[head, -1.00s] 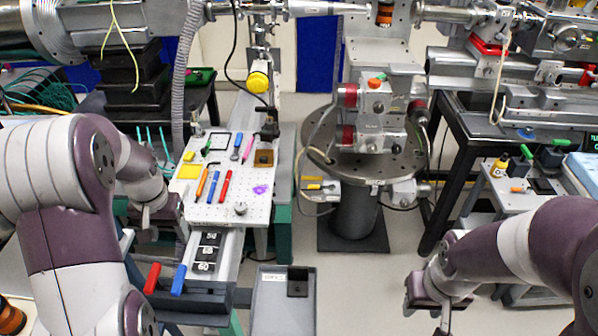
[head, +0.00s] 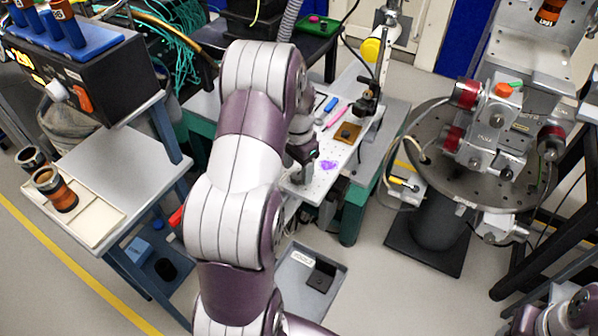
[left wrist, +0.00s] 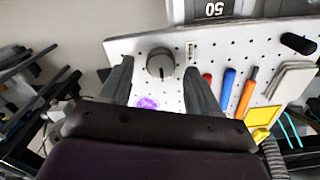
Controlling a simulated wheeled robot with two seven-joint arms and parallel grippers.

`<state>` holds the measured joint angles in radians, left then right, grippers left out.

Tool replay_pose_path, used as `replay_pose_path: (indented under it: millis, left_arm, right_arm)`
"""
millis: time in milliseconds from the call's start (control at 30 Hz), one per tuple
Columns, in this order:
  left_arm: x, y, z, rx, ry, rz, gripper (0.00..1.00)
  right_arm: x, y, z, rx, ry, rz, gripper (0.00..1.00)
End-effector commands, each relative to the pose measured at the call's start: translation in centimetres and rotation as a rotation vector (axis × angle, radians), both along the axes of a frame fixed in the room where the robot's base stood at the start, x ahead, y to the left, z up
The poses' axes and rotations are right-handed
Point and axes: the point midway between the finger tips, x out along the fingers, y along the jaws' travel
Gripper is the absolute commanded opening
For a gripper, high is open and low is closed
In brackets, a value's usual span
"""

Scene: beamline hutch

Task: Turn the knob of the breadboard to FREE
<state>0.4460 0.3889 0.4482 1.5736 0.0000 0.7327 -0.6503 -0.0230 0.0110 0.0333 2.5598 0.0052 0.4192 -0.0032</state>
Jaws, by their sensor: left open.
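The white perforated breadboard (head: 312,187) lies behind my left arm in the head view. It also fills the upper middle of the left wrist view (left wrist: 222,56). Its round grey knob (left wrist: 160,64) has a dark pointer line and a small label beside it, too small to read. My left gripper (left wrist: 157,72) is open, with one finger on each side of the knob in that view; I cannot tell whether they touch it. In the head view the left gripper (head: 300,168) is over the board's near end, and the knob is hidden. My right gripper (head: 530,318) is partly cut off at the bottom right.
A side table (head: 135,165) with a tray and a black control box (head: 100,75) is at the left.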

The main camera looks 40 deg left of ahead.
Motion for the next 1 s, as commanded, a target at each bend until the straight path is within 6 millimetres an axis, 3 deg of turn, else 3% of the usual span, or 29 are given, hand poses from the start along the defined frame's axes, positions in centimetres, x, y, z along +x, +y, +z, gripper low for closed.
replay_pose_path:
  millis: [133,433,600,1000]
  left_arm:
    - [0.0,0.0,-1.6,0.0,0.0,0.001,0.62]
    - [0.0,0.0,-2.0,0.001,-0.001,0.001,0.62]
    - [0.0,0.0,-2.0,0.001,-0.001,0.001,0.07]
    - [0.0,0.0,-1.8,0.001,-0.001,0.06,0.06]
  right_arm:
    - [0.0,0.0,0.0,0.0,0.0,0.0,0.43]
    - [0.0,0.0,0.0,0.0,0.0,0.0,0.43]
    - [0.0,0.0,0.0,0.0,0.0,0.0,0.43]
    - [0.0,0.0,0.5,0.0,0.0,0.0,0.43]
